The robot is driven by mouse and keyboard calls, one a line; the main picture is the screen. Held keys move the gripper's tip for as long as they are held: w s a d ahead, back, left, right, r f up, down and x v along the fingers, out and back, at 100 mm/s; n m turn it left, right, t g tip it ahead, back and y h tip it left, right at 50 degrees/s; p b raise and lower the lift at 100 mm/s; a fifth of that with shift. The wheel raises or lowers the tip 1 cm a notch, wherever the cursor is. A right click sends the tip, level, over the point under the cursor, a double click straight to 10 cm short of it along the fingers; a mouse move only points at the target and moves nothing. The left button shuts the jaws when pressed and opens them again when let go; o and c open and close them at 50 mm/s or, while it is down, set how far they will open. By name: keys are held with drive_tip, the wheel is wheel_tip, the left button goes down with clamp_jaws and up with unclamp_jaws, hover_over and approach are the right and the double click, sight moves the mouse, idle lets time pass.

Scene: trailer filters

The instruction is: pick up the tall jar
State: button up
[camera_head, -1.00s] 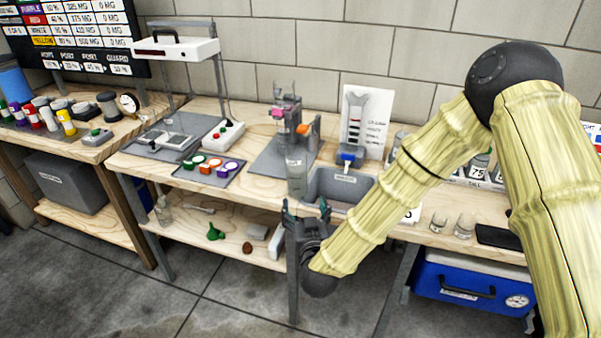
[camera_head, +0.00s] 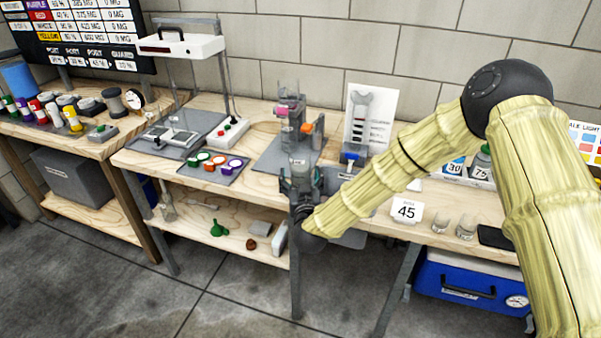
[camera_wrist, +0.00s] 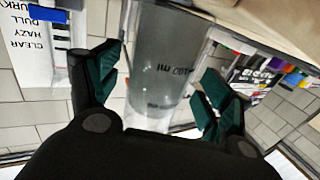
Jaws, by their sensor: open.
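The tall jar (camera_wrist: 165,50) is clear, greyish and cylindrical, with dark markings on its side. In the wrist view it stands between the two green-padded fingers of my gripper (camera_wrist: 160,80), which are open, with a visible gap on each side. In the head view my gripper (camera_head: 301,182) is at the front edge of the workbench, right at the jar (camera_head: 299,162). It hides most of the jar's lower part there. I cannot tell whether any finger touches it.
The workbench (camera_head: 262,182) holds a tray of coloured caps (camera_head: 212,166) to the left and a stand (camera_head: 290,110) behind the jar. A basin lies just right, partly hidden by my arm.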

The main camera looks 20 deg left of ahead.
drive_tip(key=shift+w+a, duration=0.2)
drive_tip(key=shift+w, duration=0.4)
drive_tip(key=c, duration=1.4)
drive_tip(key=shift+r, duration=0.35)
